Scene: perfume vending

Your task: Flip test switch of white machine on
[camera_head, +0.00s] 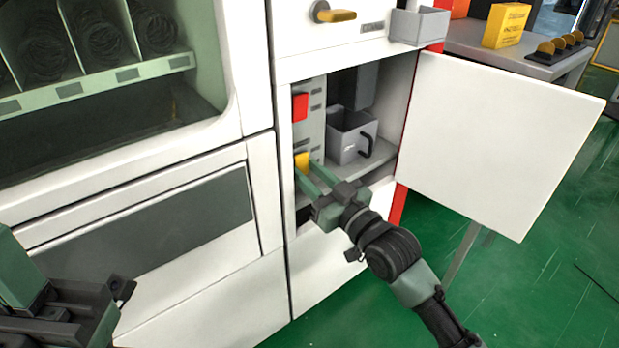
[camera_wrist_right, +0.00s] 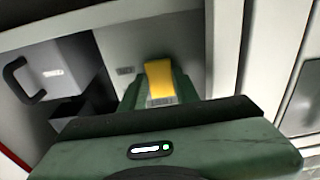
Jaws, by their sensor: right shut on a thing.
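The white machine (camera_head: 245,60) fills the left and middle of the head view, with its lower compartment open. On the panel inside are a red switch (camera_head: 300,107) and, below it, a yellow switch (camera_head: 301,160). My right gripper (camera_head: 305,172) reaches into the compartment and is shut on the yellow switch, hiding part of it. In the right wrist view the yellow switch (camera_wrist_right: 159,80) lies between the green fingers. My left gripper (camera_head: 100,300) is at the lower left, apart from the machine's switches; I cannot tell its opening.
A grey bin with a black handle (camera_head: 351,138) stands in the compartment, right of the panel. The white door (camera_head: 510,140) hangs open to the right. A table behind it holds a yellow box (camera_head: 506,25). Green floor (camera_head: 440,230) lies free below the door.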

